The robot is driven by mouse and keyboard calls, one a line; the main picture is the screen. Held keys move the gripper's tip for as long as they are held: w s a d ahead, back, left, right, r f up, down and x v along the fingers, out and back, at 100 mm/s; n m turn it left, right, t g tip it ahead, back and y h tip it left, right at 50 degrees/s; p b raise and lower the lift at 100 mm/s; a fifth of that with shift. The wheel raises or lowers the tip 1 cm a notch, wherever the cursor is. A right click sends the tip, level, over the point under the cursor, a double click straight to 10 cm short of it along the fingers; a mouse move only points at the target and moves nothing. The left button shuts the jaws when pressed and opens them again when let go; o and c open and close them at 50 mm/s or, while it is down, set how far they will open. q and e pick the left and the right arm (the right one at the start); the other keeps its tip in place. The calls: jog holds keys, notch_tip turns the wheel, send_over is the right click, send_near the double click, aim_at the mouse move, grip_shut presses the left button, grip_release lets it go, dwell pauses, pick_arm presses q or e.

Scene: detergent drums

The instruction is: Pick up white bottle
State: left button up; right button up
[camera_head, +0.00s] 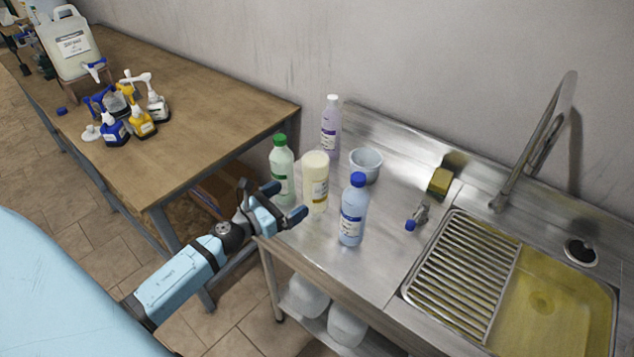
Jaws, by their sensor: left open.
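An off-white bottle (315,185) with a broad pale lid stands upright on the steel counter. A whitish bottle with a green cap (281,167) stands just left of it, and its lower part is close behind my gripper. My left gripper (286,201) is open at the counter's left end, in front of the green-capped bottle and left of the off-white one. No bottle is visibly held, and I cannot tell whether a finger touches one. My right gripper is not in view.
A blue-capped bottle (353,212) stands front right, a lavender bottle (331,127) behind. A grey cup (366,164), a sponge (441,181) and a small blue-tipped item (417,217) are further right. The sink (560,310) is at right. A wooden table (215,100) is at left.

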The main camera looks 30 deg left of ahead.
aim_at(305, 185)
pick_arm(q)
jog(key=x, duration=0.3)
jog(key=shift+w+d+p, duration=0.1)
jog(key=shift+w+p, duration=0.25)
jog(key=shift+w, duration=0.05)
jog(key=shift+w+d+r+p, duration=0.1)
jog(key=shift+w+r+p, duration=0.2)
jog(key=shift+w, duration=0.25)
jog(key=p+x, duration=0.1)
jog(key=x, duration=0.2)
jog(key=shift+w, duration=0.35)
jog(key=shift+w+d, duration=0.1)
jog(key=shift+w, duration=0.25)
jog(key=shift+c, duration=0.2)
jog(key=c, duration=1)
jog(key=shift+c, duration=0.2)
jog(key=shift+r+p, duration=0.1)
jog(key=shift+p, duration=0.2)
